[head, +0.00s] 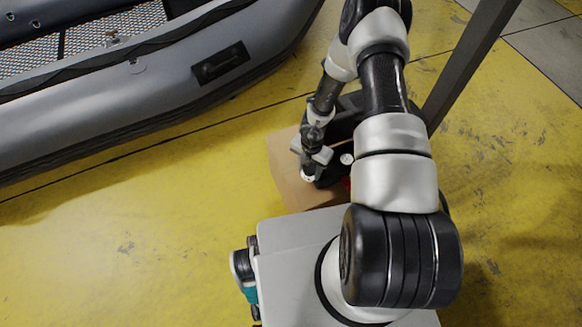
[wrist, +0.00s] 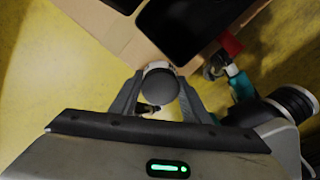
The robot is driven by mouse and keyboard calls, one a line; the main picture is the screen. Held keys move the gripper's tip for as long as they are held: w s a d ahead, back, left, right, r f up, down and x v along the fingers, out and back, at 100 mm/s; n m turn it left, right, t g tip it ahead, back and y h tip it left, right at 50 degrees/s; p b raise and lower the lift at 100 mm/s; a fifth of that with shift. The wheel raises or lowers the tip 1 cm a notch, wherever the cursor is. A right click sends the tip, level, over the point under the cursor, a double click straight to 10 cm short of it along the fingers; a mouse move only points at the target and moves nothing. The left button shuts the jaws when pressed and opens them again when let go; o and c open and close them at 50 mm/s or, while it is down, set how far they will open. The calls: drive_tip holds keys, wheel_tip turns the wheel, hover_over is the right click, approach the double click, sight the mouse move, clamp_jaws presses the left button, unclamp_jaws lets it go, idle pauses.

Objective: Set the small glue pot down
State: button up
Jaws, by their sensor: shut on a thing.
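In the head view my gripper (head: 308,171) is over the left part of a brown cardboard-coloured surface (head: 284,174), which also shows in the wrist view (wrist: 98,32). The pot is mostly hidden there by my gripper. I cannot tell whether its bottom touches the surface.
A black flat thing (wrist: 183,28) lies on the brown surface, just beyond the pot. A red thing (wrist: 231,44) is at its right. A grey inflatable boat (head: 150,80) lies at the upper left. Yellow floor (head: 120,230) is clear between.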

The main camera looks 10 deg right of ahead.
drive_tip(key=shift+w+a+r+m, duration=0.1)
drive_tip(key=shift+w+a+m, duration=0.15)
drive_tip(key=shift+a, duration=0.25)
drive_tip(key=shift+w+a+r+m, duration=0.15)
drive_tip(key=shift+w+a, duration=0.1)
drive_tip(key=shift+a, duration=0.25)
drive_tip(key=b, duration=0.2)
hover_over(301, 186)
wheel_tip(301, 186, down, 6)
drive_tip(key=shift+r, duration=0.2)
drive_tip(key=shift+f+b, duration=0.6)
drive_tip(key=shift+f, duration=1.6)
drive_tip(key=shift+f+b, duration=0.3)
drive_tip(key=o, duration=1.1)
drive_tip(key=shift+r, duration=0.1)
